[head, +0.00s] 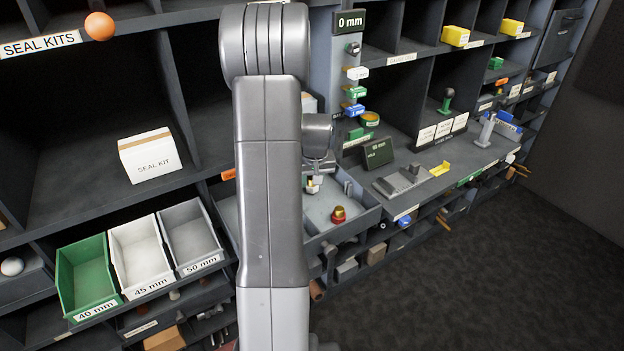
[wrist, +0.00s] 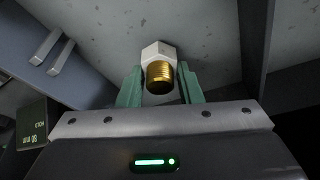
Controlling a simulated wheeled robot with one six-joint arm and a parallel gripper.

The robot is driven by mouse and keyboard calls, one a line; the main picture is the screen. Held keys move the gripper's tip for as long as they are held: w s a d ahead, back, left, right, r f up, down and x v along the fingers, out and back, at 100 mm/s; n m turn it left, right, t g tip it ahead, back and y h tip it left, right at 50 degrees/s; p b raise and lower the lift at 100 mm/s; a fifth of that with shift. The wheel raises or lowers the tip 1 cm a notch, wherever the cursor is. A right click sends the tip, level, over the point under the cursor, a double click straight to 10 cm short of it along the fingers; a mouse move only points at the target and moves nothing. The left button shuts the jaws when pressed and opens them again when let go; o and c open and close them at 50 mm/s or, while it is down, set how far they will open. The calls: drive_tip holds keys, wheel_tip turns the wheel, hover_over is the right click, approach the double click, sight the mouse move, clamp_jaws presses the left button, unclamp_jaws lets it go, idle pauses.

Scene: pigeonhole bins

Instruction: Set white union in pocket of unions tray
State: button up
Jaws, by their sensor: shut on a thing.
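The white union (wrist: 157,53) has a white hex body and a brass threaded end. In the wrist view it sits between the two green fingers of my gripper (wrist: 160,72), which are shut on it, with the brass end toward the camera. In the head view my gripper (head: 314,182) is partly hidden behind my arm, above an open grey tray (head: 352,228) with divided pockets. A red union with a brass part (head: 338,214) stands in that tray. I cannot read a label on the tray, and its left part is hidden by my arm.
Green (head: 85,270), white (head: 140,252) and grey (head: 190,238) bins stand at left, under a seal kit box (head: 150,155). A dark display (head: 377,153) and a grey fixture (head: 402,180) are on the shelf right of the tray. Open floor lies at lower right.

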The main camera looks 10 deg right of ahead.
drive_tip(key=shift+f+b, duration=0.4)
drive_tip(key=shift+f, duration=0.15)
drive_tip(key=o, duration=1.1)
drive_tip(key=shift+r, duration=0.1)
drive_tip(key=shift+o, duration=0.2)
drive_tip(key=shift+r+p, duration=3.15)
drive_tip(key=shift+r, duration=1.9)
drive_tip(key=shift+f, duration=0.15)
drive_tip(key=shift+f+b, duration=1.95)
drive_tip(key=shift+f, duration=1.1)
